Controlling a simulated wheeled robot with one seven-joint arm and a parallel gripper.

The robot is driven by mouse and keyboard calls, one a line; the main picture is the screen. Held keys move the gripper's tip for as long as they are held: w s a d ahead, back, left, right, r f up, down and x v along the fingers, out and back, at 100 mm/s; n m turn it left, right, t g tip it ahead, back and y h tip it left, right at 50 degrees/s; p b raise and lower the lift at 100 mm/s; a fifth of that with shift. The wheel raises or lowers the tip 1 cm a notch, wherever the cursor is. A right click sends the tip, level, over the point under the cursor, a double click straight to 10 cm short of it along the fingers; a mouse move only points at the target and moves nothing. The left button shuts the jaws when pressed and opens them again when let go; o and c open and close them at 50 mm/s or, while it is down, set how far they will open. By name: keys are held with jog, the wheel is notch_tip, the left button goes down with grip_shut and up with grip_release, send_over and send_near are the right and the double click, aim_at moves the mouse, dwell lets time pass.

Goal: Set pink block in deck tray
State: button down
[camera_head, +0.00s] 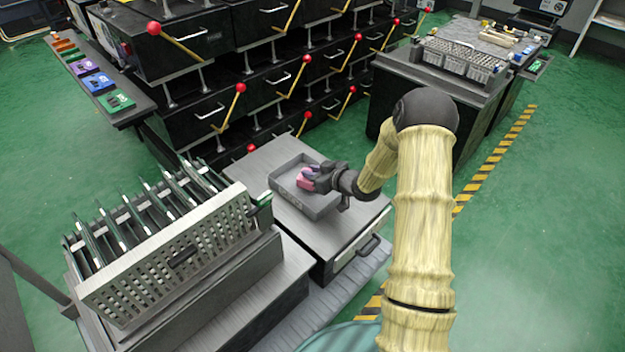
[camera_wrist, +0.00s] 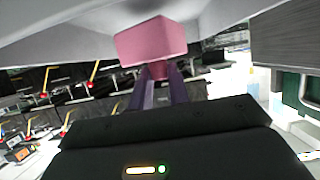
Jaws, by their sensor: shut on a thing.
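The pink block (camera_head: 306,184) is at the tray in the head view, and it shows large and close in the wrist view (camera_wrist: 151,42). My gripper (camera_head: 314,177) is shut on the pink block, its purple fingers (camera_wrist: 157,90) reaching to it in the wrist view. The deck tray (camera_head: 322,204) is a shallow grey tray on the grey deck of a low cabinet. In the head view the block and fingers appear within the tray's outline. Whether the block touches the tray floor cannot be told.
A perforated metal rack (camera_head: 170,260) with several upright plates stands left of the tray. Black drawer units with red-knobbed levers (camera_head: 240,88) stand behind. A cabinet with bins (camera_head: 460,60) is at the back right. The deck left of the tray (camera_head: 262,170) is bare.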

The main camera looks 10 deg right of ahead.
jog(key=shift+f, duration=0.95)
jog(key=shift+f, duration=0.15)
jog(key=c, duration=1.3)
grip_release()
jog(key=shift+r, duration=0.2)
jog(key=shift+s+d+r, duration=0.1)
jog(key=shift+s+d, duration=0.1)
jog(key=shift+s, duration=0.05)
jog(key=p+v, duration=0.4)
jog(key=v, duration=0.7)
jog(key=shift+s, duration=0.15)
